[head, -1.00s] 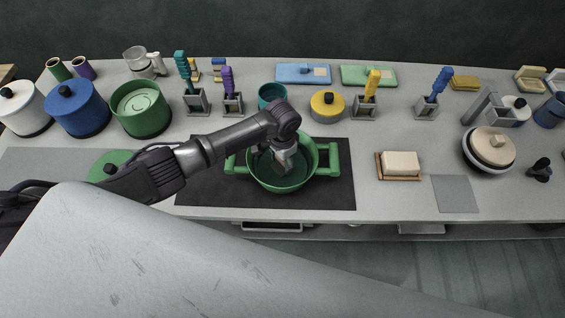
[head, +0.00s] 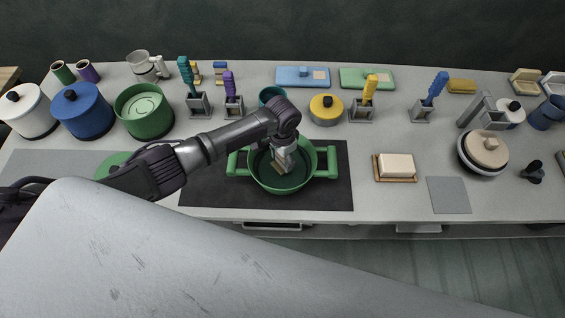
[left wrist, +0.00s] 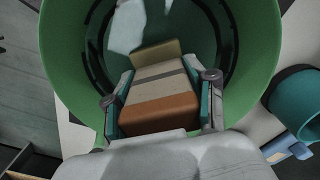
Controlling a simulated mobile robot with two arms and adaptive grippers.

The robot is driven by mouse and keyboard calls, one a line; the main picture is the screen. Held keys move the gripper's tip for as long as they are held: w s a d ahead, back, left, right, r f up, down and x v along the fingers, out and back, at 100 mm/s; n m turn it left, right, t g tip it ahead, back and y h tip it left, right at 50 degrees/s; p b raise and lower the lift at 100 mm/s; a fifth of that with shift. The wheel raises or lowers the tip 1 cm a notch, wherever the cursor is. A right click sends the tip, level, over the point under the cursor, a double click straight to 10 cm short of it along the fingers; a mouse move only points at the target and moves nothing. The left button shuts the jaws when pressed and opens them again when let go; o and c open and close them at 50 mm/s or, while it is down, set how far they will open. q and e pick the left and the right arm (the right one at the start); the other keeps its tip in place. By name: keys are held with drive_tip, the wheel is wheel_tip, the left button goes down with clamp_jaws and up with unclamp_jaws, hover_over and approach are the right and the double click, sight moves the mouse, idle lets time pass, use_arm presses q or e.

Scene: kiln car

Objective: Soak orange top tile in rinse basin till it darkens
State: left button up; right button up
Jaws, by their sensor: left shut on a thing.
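The green two-handled basin (head: 314,165) stands on a dark mat in the middle of the counter. Its green wall (left wrist: 75,60) surrounds my left gripper in the left wrist view. My left gripper (head: 284,158) reaches down inside the basin. In the left wrist view its teal-padded fingers (left wrist: 165,90) are shut on a banded block, the tile (left wrist: 160,113), with an orange-brown near part, pale and grey bands and an olive-tan far end. Pale patches show on the dark basin interior; I cannot tell how deep the tile sits in any water. My right gripper is not in view.
The dark mat (head: 215,190) has bare room beside the basin. A teal cup (head: 271,95) and a yellow-lidded pot (head: 326,108) stand close behind. A cream block on a wooden tray (head: 396,167) lies to the right. Lidded canisters stand at the left.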

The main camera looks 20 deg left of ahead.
use_arm(q)
drive_tip(key=shift+r+p, duration=1.05)
drive_tip(key=shift+r, duration=0.15)
drive_tip(key=shift+r+p, duration=0.7)
drive_tip(key=shift+r, duration=1.95)
